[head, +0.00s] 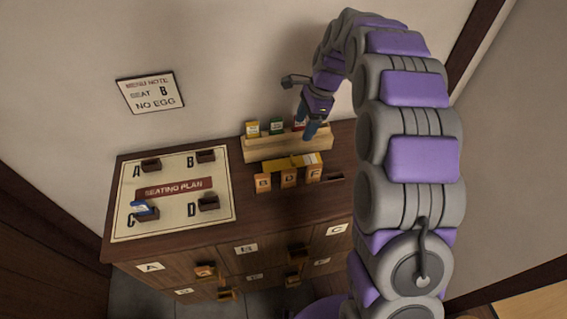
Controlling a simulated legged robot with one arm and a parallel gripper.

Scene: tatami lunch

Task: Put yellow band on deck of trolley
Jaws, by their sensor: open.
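A yellow strip (275,165) shows along the top of the small orange blocks on the cabinet top; I cannot tell whether it is the yellow band. A small yellow-topped item (252,129) stands in the wooden rack at the back. No trolley or deck can be made out in the head view. My gripper (311,130) is open and points down over the right part of the rack, behind the orange blocks. It partly hides the rack's right side. Nothing can be seen held in it.
The wooden rack (270,150) also holds a green item (277,127) and a red one. Orange blocks marked B, D and F (289,178) stand in front. A seating plan board (180,225) with small holders covers the left cabinet top. Labelled drawers (240,264) are below.

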